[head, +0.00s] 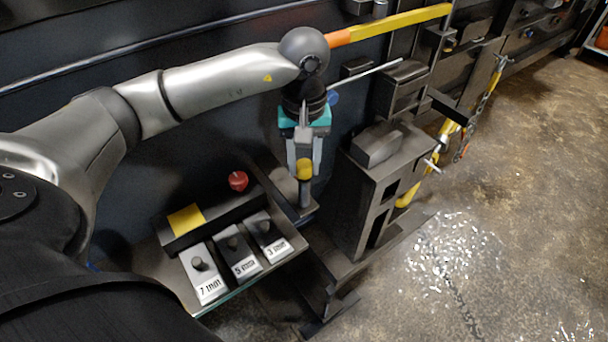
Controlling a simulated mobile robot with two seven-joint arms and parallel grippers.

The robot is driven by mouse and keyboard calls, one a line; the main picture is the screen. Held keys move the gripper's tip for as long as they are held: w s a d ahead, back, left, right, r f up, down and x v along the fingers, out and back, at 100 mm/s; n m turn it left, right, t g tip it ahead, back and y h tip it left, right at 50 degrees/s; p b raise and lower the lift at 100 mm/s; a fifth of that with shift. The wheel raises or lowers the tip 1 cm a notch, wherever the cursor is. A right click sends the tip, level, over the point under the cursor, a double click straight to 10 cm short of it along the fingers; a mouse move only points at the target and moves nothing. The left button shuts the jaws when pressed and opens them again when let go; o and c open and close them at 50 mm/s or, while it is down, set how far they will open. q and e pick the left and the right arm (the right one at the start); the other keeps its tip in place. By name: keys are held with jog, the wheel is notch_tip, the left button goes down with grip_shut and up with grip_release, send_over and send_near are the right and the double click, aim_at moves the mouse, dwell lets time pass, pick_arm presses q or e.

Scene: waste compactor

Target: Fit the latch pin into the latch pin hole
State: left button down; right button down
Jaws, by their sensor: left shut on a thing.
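My left gripper (304,158) points straight down, with teal and grey parts and two pale fingers. It is shut on the latch pin (304,170), which has a yellow top and a dark grey shaft pointing down. The pin looks upright. Its lower end is over or at a dark metal bracket (287,194) beside the compactor. The latch pin hole cannot be made out; it may be hidden under the pin. I cannot tell whether the pin tip is in a hole or only above it. My right gripper is not in view.
A tray left of the pin holds several white-and-dark blocks (207,285) with black knobs, and a dark bar with a red knob (238,181) and yellow patch (186,219). A dark latch housing (378,185) stands close right. A yellow bar (400,21) runs behind. Open floor lies right.

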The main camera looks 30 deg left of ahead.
pick_arm(q)
notch_tip(320, 180, up, 11)
jog(key=p, duration=0.6)
jog(key=shift+f, duration=0.2)
dwell(0.8)
